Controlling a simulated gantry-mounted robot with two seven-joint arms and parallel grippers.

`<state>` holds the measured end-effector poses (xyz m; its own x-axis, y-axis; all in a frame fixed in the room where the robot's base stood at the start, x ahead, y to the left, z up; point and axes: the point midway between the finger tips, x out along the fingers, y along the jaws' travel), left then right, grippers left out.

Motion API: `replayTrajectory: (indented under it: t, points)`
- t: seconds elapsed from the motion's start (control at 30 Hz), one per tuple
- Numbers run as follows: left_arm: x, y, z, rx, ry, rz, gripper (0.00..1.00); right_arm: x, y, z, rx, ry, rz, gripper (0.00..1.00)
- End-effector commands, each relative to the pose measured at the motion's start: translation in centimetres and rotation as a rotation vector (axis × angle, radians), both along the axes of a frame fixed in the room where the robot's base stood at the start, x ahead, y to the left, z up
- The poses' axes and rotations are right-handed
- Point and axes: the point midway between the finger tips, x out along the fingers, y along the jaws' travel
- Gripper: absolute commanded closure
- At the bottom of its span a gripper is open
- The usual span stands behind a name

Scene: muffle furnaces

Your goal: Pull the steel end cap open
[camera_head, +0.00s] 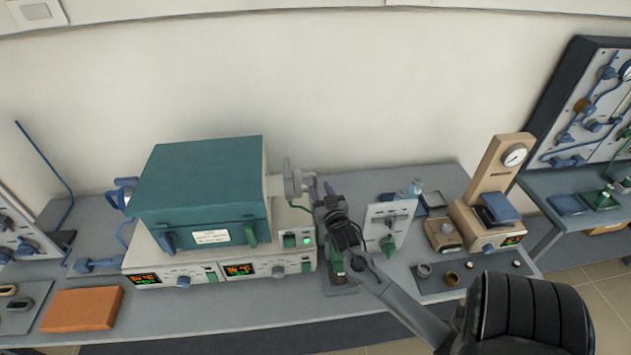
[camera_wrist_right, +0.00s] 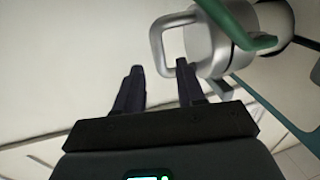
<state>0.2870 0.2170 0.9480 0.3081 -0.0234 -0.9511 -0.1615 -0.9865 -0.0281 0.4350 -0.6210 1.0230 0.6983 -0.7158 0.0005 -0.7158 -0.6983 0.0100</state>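The steel end cap (camera_head: 292,181) sits on the right end of the teal box furnace's (camera_head: 203,190) tube. In the right wrist view the end cap (camera_wrist_right: 203,48) is a round grey metal body with a looped handle (camera_wrist_right: 156,42) on its left side. My right gripper (camera_head: 321,190) is just right of the cap in the head view. In the wrist view the two dark fingers of my right gripper (camera_wrist_right: 158,70) are apart. The handle's lower corner shows in line with the gap between the fingertips; I cannot tell whether they touch it. My left gripper is not in view.
A green bar (camera_wrist_right: 228,22) crosses the cap in the wrist view. A white valve panel (camera_head: 389,222) stands right of my right forearm. A beige press with a gauge (camera_head: 495,185) is farther right. An orange block (camera_head: 83,309) lies at the bench's left front.

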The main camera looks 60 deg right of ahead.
Motion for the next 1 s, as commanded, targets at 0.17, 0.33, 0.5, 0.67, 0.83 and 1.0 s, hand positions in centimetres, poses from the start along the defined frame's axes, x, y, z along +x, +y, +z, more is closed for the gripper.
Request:
replayTrajectory:
  t: [0.17,0.33,0.5,0.67,0.83,1.0]
  points:
    - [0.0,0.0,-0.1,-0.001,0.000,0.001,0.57,1.9,-2.0,0.1,-0.001,-0.001,-0.001,0.61]
    - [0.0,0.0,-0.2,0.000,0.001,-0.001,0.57,3.2,-3.2,0.0,0.001,-0.001,0.000,0.61]
    - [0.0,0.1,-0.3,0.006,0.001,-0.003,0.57,3.7,-3.7,0.0,0.001,-0.001,0.001,0.61]
    - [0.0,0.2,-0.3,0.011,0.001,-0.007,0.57,3.8,-3.8,0.0,0.001,0.000,0.001,0.61]
    - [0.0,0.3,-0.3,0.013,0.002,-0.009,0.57,3.8,-3.8,0.0,0.001,0.000,0.001,0.67]
    - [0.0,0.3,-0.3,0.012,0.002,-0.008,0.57,3.7,-3.8,0.0,0.001,0.000,0.001,0.93]
